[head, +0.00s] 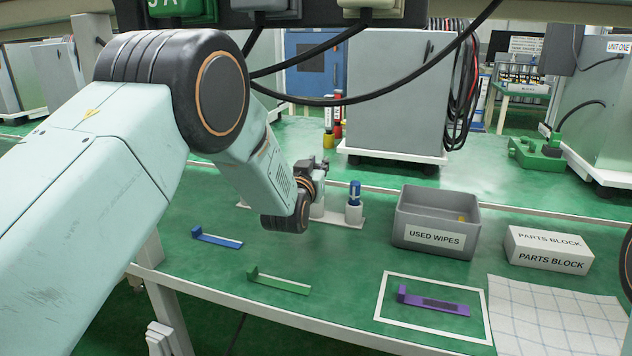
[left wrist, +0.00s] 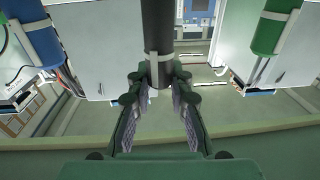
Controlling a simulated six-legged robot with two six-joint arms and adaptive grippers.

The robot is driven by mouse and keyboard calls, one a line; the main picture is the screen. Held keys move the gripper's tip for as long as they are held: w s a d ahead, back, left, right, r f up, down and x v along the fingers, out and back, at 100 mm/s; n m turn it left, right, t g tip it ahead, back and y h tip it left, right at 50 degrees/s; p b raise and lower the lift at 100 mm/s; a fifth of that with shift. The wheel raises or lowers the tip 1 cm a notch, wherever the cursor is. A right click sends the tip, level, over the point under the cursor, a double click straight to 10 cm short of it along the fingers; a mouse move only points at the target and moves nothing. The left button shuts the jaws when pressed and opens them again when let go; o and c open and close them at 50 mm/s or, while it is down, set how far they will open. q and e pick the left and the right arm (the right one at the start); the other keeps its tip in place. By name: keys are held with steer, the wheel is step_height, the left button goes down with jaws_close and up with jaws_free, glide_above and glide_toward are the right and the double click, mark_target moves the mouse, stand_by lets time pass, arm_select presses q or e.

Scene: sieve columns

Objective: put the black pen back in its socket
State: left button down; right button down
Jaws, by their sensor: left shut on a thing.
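My left gripper (head: 312,167) is above the white pen rack (head: 342,222) at the back of the green bench. In the left wrist view my left gripper (left wrist: 158,80) is shut on the black pen (left wrist: 158,35), a dark upright cylinder with a pale band. A blue-topped pen (head: 354,193) stands in a white socket at the rack's right end. A white upright piece (head: 317,205) stands below my gripper. My arm hides the rack's left part. Whether the black pen touches a socket cannot be told.
A grey "USED WIPES" bin (head: 436,237) and a white "PARTS BLOCK" box (head: 548,250) stand right of the rack. Blue (head: 217,238), green (head: 279,283) and purple (head: 434,301) brackets lie in front. Black cables (head: 370,98) hang above.

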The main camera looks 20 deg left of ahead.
arm_select(q)
step_height(320, 180, down, 3)
steer(key=shift+s+r+b, duration=0.15)
steer(key=shift+r+b, duration=0.05)
steer(key=shift+b, duration=0.2)
steer(key=shift+a, duration=0.1)
steer(key=shift+f, duration=0.1)
steer(key=shift+f, duration=0.1)
steer(key=c, duration=1.2)
jaws_free()
steer(key=shift+f, duration=0.1)
